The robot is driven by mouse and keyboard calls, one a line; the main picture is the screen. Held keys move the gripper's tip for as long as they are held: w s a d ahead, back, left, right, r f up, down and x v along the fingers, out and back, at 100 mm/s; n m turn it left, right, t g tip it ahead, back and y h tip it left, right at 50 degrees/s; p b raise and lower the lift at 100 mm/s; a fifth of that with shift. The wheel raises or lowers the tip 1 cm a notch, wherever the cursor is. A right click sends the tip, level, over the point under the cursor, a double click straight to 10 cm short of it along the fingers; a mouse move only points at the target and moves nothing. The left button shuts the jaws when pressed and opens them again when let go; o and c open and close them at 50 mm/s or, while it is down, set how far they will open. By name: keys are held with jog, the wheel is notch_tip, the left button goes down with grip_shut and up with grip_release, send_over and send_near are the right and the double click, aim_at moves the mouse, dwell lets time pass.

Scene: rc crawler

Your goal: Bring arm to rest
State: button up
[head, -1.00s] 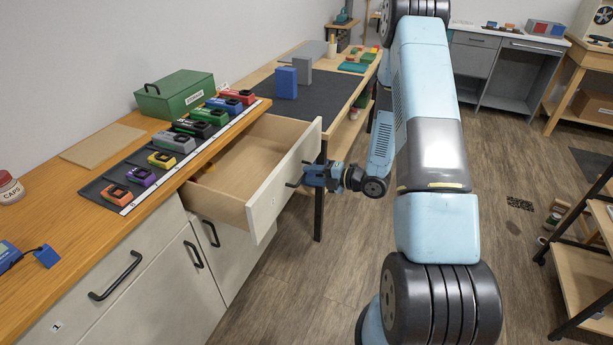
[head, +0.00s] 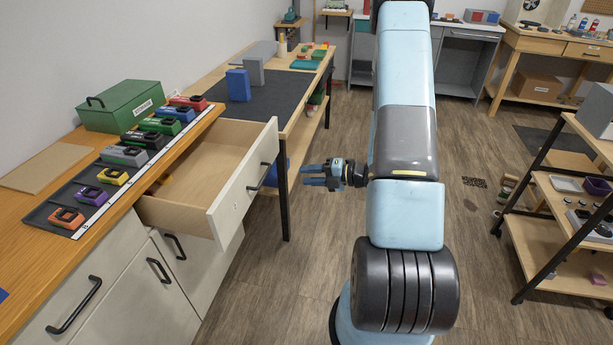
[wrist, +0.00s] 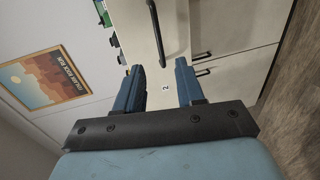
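My gripper (head: 304,175) is to the right of the open drawer (head: 216,210) in the head view, with a gap between it and the drawer front. The drawer's black handle (head: 258,177) is free of the gripper. In the wrist view, my gripper (wrist: 160,66) shows two blue fingers spread apart with nothing between them. Beyond them are the pale drawer front, marked 2 (wrist: 166,87), and its dark handle (wrist: 156,32). My arm stretches forward over the floor, right of the cabinet.
The wooden counter (head: 185,138) holds a green box (head: 122,106) and a row of coloured items on a dark strip. A workbench (head: 285,125) stands behind the drawer. A shelf rack (head: 545,240) stands at right. The wooden floor between is mostly clear.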

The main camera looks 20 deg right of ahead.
dwell(0.3)
jog(key=w+d+r+m+t+h, duration=0.1)
jog(key=w+d+r+m+h, duration=0.2)
jog(key=w+r+m+h, duration=0.5)
jog(key=s+d+r+m+h, duration=0.1)
jog(key=s+r+m+h, duration=0.3)
jog(key=r, duration=0.6)
jog(key=s+r+m+h, duration=0.3)
jog(key=s+r+m, duration=0.25)
jog(key=r, duration=0.55)
jog(key=s+a+r+m+g, duration=0.1)
jog(key=s+a+r+m, duration=0.1)
jog(key=s, duration=0.5)
jog(key=s+a+r+m+g+y, duration=0.1)
jog(key=s+a+m, duration=0.3)
jog(key=s, duration=0.4)
jog(key=s+a+r+m+g+y, duration=0.1)
jog(key=s+a+r+m+g, duration=0.1)
jog(key=s, duration=0.5)
jog(key=a+r+m, duration=0.1)
jog(key=a+m, duration=0.1)
jog(key=m, duration=0.1)
jog(key=shift+s+r+g, duration=0.2)
jog(key=shift+s+g, duration=0.1)
jog(key=shift+s, duration=0.1)
